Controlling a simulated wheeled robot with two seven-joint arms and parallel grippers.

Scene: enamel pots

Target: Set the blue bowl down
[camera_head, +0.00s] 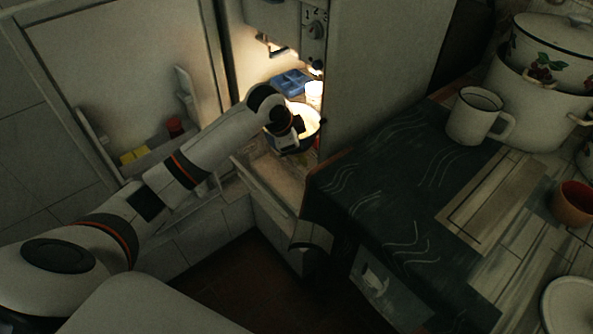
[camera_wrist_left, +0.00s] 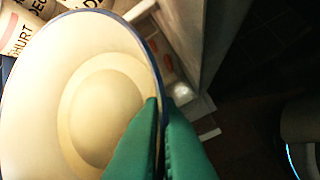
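The blue bowl (camera_head: 313,121), cream inside with a blue rim, is inside the lit, open fridge in the head view. It fills the left of the left wrist view (camera_wrist_left: 50,75), its inside facing the camera. My left gripper (camera_head: 291,133) reaches into the fridge at the bowl's near side. In the left wrist view its two green fingers (camera_wrist_left: 161,103) pinch the bowl's rim, one inside and one outside. The bowl's underside is hidden, so I cannot tell whether it touches a shelf.
A blue tray (camera_head: 290,82) and a white tub (camera_head: 314,92) stand behind the bowl. The open fridge door (camera_head: 130,70) is on the left, with jars in its rack. A counter (camera_head: 470,205) on the right holds a white mug (camera_head: 474,116) and pots.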

